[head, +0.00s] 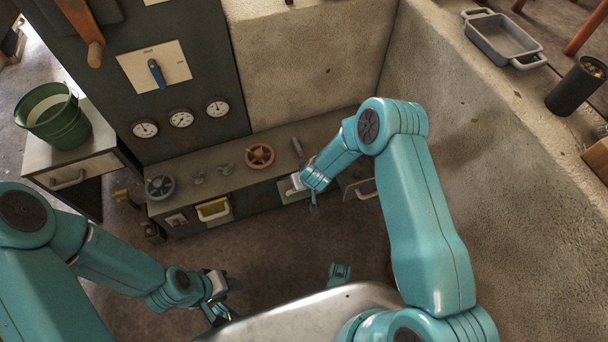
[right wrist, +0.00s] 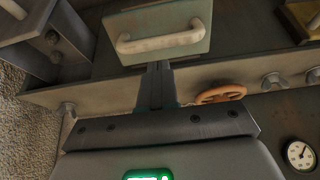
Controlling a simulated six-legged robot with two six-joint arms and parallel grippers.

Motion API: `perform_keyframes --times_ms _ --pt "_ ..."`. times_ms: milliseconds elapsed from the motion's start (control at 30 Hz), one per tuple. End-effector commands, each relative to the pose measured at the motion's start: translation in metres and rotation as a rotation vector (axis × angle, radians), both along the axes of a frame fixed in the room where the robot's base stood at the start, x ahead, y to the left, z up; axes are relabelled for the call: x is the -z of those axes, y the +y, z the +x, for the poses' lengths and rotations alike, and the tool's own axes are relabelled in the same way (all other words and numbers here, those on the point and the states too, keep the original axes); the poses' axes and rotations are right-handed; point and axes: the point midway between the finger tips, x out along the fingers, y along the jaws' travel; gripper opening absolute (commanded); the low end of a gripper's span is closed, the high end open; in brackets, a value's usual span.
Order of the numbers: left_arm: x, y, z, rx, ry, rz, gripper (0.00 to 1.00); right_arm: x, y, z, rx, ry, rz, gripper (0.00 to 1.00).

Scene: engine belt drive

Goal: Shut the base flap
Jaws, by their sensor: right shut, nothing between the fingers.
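In the right wrist view, a grey-green panel with a pale bar handle (right wrist: 165,32) fills the top middle; I take it for the base flap, but cannot be sure. In the head view this panel (head: 290,194) is on the low bench front, partly covered by my right gripper (head: 298,184). The right gripper (right wrist: 159,68) is shut and empty, its fingertips at the panel's lower picture edge; I cannot tell whether they touch. The panel's hinge and angle are unclear. My left gripper (head: 220,298) is low at the front, partly hidden behind my body.
The bench top (head: 225,172) carries an orange handwheel (head: 260,155), a grey wheel (head: 160,187) and small knobs. A yellow compartment (head: 213,210) and another handled drawer (head: 362,188) flank the panel.

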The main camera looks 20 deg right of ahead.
Motion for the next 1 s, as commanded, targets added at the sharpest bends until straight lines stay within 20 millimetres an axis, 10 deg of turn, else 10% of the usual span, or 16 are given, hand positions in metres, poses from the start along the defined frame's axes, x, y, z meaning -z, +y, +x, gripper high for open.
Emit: perform_keyframes --times_ms 1000 --pt "0.008 0.002 0.002 -0.009 -0.004 0.002 0.43 0.022 -0.001 -0.007 0.0 0.0 0.001 0.0"
